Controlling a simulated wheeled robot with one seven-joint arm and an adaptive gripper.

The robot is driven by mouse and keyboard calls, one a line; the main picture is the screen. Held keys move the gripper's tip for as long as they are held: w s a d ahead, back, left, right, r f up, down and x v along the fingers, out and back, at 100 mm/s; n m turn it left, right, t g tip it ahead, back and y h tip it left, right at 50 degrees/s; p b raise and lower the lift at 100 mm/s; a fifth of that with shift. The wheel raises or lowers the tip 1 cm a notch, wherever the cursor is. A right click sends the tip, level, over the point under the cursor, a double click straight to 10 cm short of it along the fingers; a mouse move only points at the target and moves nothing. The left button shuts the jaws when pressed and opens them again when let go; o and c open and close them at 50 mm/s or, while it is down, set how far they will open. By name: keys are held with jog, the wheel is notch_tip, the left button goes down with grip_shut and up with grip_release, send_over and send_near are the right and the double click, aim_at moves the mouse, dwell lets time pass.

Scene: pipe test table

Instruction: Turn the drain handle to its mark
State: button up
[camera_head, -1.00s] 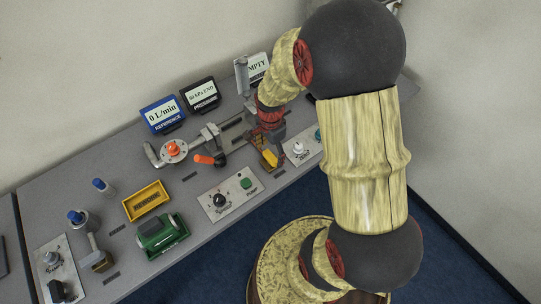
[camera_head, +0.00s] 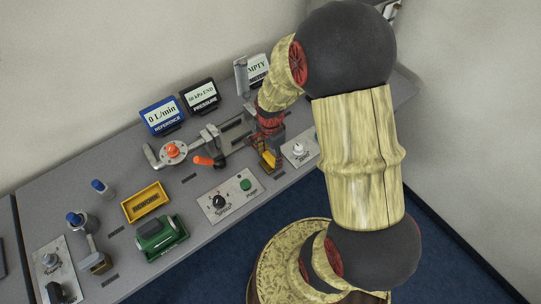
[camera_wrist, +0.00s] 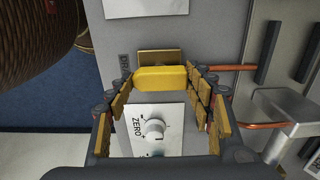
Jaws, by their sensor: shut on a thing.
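The drain handle is a yellow block (camera_wrist: 160,77) in the middle of the wrist view, in front of a brass-coloured plate (camera_wrist: 160,57). A small, partly hidden dark label stands beside it on the left. My gripper (camera_wrist: 161,82) has its fingers on either side of the handle and is shut on it. In the head view my gripper (camera_head: 268,158) is low over the table's right part, and its fingers and wrist hide much of the handle. I cannot make out the handle's mark.
A white panel with a ZERO knob (camera_wrist: 153,129) lies close by. Copper rods and a grey metal block (camera_wrist: 285,115) are to the right in the wrist view. An orange-handled valve (camera_head: 203,160), a speed panel (camera_head: 226,196), a yellow tray (camera_head: 146,202) and displays (camera_head: 162,114) stand further left.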

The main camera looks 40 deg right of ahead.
jog(key=c, duration=0.4)
jog(key=n+p, duration=0.1)
jog(key=n, duration=0.3)
jog(key=shift+r+p, duration=0.1)
jog(key=shift+p, duration=0.2)
jog(key=n+p, duration=0.1)
jog(key=n, duration=0.3)
jog(key=n+p, duration=0.1)
jog(key=n, duration=0.4)
jog(key=n+p, duration=0.1)
jog(key=n, duration=0.3)
jog(key=shift+n, duration=0.4)
jog(key=o, duration=1.1)
